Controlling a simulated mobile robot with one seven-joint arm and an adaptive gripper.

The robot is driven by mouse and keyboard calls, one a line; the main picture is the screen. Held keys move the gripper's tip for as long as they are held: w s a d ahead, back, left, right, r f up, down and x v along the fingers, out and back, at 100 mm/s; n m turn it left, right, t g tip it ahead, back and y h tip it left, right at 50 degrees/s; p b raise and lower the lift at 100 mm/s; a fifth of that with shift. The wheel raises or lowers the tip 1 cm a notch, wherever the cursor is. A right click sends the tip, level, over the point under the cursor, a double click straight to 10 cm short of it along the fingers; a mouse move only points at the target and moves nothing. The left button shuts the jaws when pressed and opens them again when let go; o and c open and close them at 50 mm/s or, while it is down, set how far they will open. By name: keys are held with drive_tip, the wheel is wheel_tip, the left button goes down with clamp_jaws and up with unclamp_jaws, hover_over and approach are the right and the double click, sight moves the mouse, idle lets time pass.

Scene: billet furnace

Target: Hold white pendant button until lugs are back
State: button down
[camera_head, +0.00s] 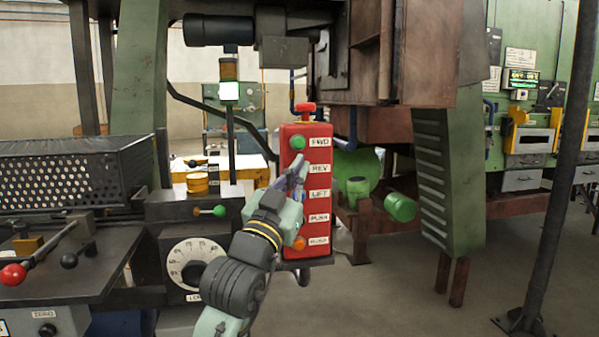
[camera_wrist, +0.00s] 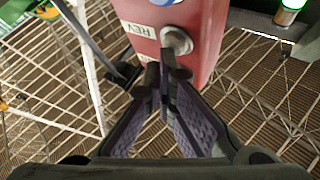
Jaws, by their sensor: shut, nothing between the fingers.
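The red pendant (camera_head: 291,150) hangs upright in the middle of the head view, with labels FWD, REV, LIFT and PUSH down its face. Its top button is green and an orange one shows low down. In the wrist view, the red pendant face (camera_wrist: 203,22) carries a white button (camera_wrist: 177,39) near a REV label. My gripper (camera_head: 300,172) is shut and empty, hiding the middle buttons in the head view. In the wrist view my gripper (camera_wrist: 167,72) has its fingertips just below the white button; I cannot tell whether they touch it. I cannot make out the lugs.
A dark bench with a white dial (camera_head: 195,264) and a red-knobbed lever (camera_head: 14,274) stands at left. A perforated black guard (camera_head: 75,178) sits above it. A dark post (camera_head: 555,180) stands at right.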

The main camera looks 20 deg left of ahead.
drive_tip(key=shift+s+d, duration=0.45)
drive_tip(key=shift+s, duration=0.25)
drive_tip(key=s+d, duration=0.2)
drive_tip(key=s, duration=0.2)
drive_tip(key=shift+s+d+b, duration=0.1)
drive_tip(key=shift+d+b, duration=0.2)
drive_tip(key=shift+d, duration=0.1)
